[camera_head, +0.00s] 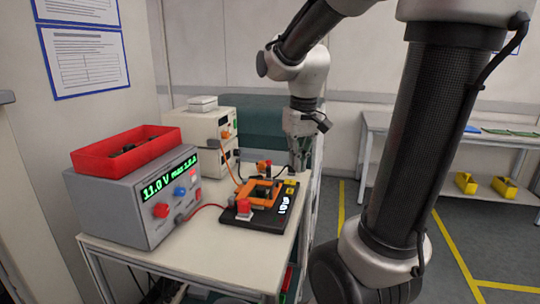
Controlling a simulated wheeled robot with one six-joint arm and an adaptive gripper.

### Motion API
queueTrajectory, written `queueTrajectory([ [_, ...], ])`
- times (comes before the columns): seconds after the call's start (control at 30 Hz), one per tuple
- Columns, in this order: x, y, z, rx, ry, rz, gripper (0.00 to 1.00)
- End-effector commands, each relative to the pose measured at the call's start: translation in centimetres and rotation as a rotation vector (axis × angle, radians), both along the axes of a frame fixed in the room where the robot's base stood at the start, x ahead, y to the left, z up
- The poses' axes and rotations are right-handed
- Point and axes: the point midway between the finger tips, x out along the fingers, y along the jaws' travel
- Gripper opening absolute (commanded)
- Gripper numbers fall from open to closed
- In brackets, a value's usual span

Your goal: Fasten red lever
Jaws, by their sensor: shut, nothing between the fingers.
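A black fixture (254,219) lies on the light table, with an orange frame (263,191) on top. A small red part (244,206) stands at its front left; it may be the red lever, but it is too small to tell its position. A second orange-red part (264,166) sits at the fixture's back. My gripper (297,168) points down just behind and right of the fixture, beyond its back right corner. It is shut and empty. Whether its tips touch anything cannot be told.
A grey power supply (122,212) reading 11.0 V stands left, with a red bin (128,150) on it. White boxes (205,128) stand behind. Red and orange cables run to the fixture. The table (215,262) has bare surface in front. A second table (465,135) is at right.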

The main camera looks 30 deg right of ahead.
Motion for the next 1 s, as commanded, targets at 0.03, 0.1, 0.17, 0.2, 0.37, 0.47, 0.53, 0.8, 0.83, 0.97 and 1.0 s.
queueTrajectory([
  [0.03, 2.1, -0.6, -0.3, 0.002, 0.020, -0.019, 0.00],
  [0.1, 5.1, -1.5, -0.6, 0.004, 0.037, -0.051, 0.00],
  [0.17, 7.8, -2.3, -1.1, 0.007, 0.050, -0.080, 0.00],
  [0.2, 9.6, -2.9, -1.4, 0.008, 0.056, -0.102, 0.00],
  [0.37, 16.9, -5.5, -3.2, 0.010, 0.071, -0.195, 0.00],
  [0.47, 21.3, -7.0, -4.1, 0.011, 0.062, -0.261, 0.00],
  [0.53, 24.3, -8.0, -4.1, 0.010, 0.043, -0.308, 0.00],
  [0.8, 28.7, -9.0, 0.1, 0.020, -0.049, -0.463, 0.00],
  [0.83, 28.7, -8.9, 0.1, 0.021, -0.048, -0.473, 0.00],
  [0.97, 28.7, -8.9, 0.1, 0.023, -0.048, -0.482, 0.00],
  [1.0, 28.7, -8.9, 0.1, 0.023, -0.048, -0.482, 0.00],
])
